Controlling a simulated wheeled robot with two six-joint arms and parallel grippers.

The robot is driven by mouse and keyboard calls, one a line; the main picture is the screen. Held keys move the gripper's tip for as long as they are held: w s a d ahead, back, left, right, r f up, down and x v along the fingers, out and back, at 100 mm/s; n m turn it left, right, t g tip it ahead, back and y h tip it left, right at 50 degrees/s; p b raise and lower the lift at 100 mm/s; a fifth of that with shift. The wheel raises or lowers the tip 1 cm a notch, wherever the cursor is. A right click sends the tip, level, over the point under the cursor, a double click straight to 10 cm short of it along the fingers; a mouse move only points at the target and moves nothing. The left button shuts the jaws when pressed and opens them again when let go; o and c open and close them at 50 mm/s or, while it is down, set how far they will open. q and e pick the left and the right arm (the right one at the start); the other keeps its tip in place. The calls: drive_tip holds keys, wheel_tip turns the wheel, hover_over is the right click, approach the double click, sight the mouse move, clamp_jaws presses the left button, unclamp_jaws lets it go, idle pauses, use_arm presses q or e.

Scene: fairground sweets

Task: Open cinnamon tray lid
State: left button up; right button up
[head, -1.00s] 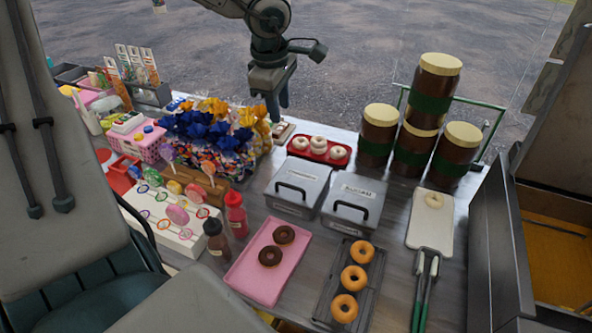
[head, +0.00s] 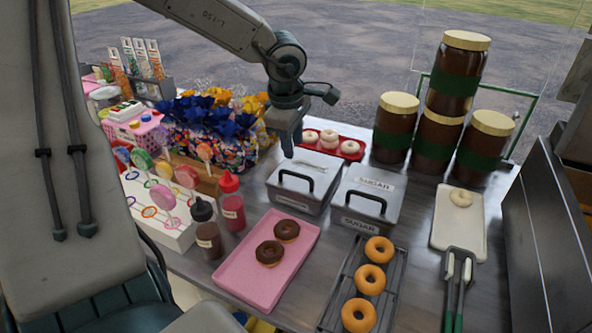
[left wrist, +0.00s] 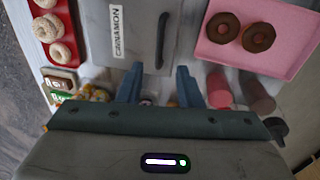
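The grey cinnamon tray (head: 322,188) stands closed, its lid on, with a dark arched handle (head: 308,179) on top. In the left wrist view its lid (left wrist: 138,50) fills the upper middle, with a CINNAMON label (left wrist: 117,31) and the handle (left wrist: 161,41). My left gripper (head: 289,151) points down above the tray's far left edge, short of the handle. In the left wrist view my left gripper (left wrist: 159,82) has its two fingers apart with nothing between them. My right gripper is not in view.
The lidded sugar tray (head: 377,183) stands just to the right. A red tray (head: 357,155) of pale donuts lies behind. Stacked jars (head: 438,136) are back right. Wrapped sweets (head: 205,135) stand left; sauce bottles (head: 232,207) and a pink tray (head: 252,285) are in front.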

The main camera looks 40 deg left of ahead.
sight(297, 174)
use_arm(q)
drive_tip(key=f, duration=0.2)
drive_tip(key=w+f, duration=0.1)
drive_tip(key=f, duration=0.5)
drive_tip(key=shift+w+a+f, duration=0.25)
drive_tip(key=shift+w, duration=0.05)
clamp_jaws()
